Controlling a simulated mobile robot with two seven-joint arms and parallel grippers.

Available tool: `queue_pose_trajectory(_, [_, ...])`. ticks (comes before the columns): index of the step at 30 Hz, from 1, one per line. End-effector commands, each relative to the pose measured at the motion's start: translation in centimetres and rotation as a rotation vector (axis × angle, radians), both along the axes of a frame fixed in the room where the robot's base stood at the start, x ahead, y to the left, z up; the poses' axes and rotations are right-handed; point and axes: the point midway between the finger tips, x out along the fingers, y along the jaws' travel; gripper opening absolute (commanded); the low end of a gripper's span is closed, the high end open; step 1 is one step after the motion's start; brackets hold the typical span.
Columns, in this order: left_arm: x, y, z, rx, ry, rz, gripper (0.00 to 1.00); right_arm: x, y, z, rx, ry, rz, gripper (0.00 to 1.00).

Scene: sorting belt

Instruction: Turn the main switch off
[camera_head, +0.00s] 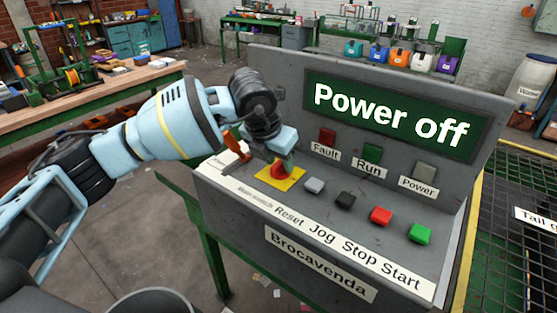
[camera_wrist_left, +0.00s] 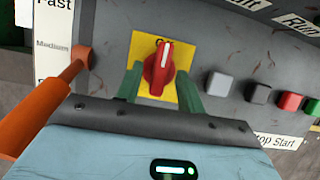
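The main switch is a red rotary knob (camera_head: 280,169) on a yellow plate (camera_head: 292,183) at the left of the grey console. The left wrist view shows the knob (camera_wrist_left: 158,69) with its white pointer line roughly upright. A label above it is partly hidden by the knob. My left gripper (camera_head: 279,163) is at the switch. In the wrist view its two green fingers (camera_wrist_left: 161,88) stand apart, one on either side of the knob, and I see no firm grip. The console display (camera_head: 390,115) reads "Power off". My right gripper is not in view.
An orange lever (camera_wrist_left: 50,105) stands close left of the gripper, by a speed scale. Grey, black, red and green buttons (camera_head: 380,215) line the console to the right. Dark lamps (camera_head: 373,149) sit above. A mesh-covered section (camera_head: 520,180) lies at far right.

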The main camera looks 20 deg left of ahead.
Motion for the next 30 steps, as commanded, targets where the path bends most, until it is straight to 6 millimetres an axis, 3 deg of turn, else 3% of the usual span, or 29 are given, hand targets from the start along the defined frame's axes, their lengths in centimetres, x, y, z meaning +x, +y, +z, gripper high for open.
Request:
queue_pose_trajectory(13, [-2.3,0.8,5.9,0.000,-0.002,0.001,0.38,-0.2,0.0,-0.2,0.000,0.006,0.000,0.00])
queue_pose_trajectory(30, [-2.6,0.9,6.7,-0.001,-0.001,0.001,0.38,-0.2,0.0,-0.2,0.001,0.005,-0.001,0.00])
